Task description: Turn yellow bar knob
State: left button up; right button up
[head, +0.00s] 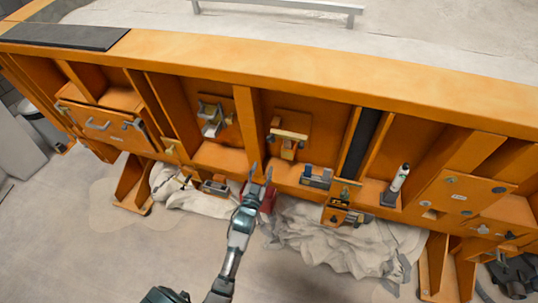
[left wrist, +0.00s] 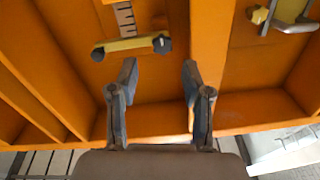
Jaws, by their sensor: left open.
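The yellow bar knob (head: 289,134) sits on an orange panel in a recess of the sandbed's side, right of an upright orange post in the head view. In the left wrist view the yellow bar (left wrist: 130,44) has dark round ends and lies beyond the left fingertip. My left gripper (head: 261,168) is open and empty, below and left of the bar in the head view. Its two spread fingers also show in the left wrist view (left wrist: 160,65), apart from the bar. My right gripper is not in view.
A grey-handled latch (head: 213,118) is in the recess to the left. A red box (head: 262,196) is by my gripper. A small block (head: 316,177) and a white-and-black bottle (head: 397,184) stand on the ledge. Crumpled cloth (head: 340,240) lies below.

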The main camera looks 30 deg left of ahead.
pick_arm(q)
jog(key=s+f+n+t+b, duration=0.1)
jog(key=s+f+t+b, duration=0.1)
jog(key=s+f+b, duration=0.15)
jog(key=p, duration=0.4)
send_near(270, 141)
jog(key=x, duration=0.9)
jog(key=shift+w, duration=0.3)
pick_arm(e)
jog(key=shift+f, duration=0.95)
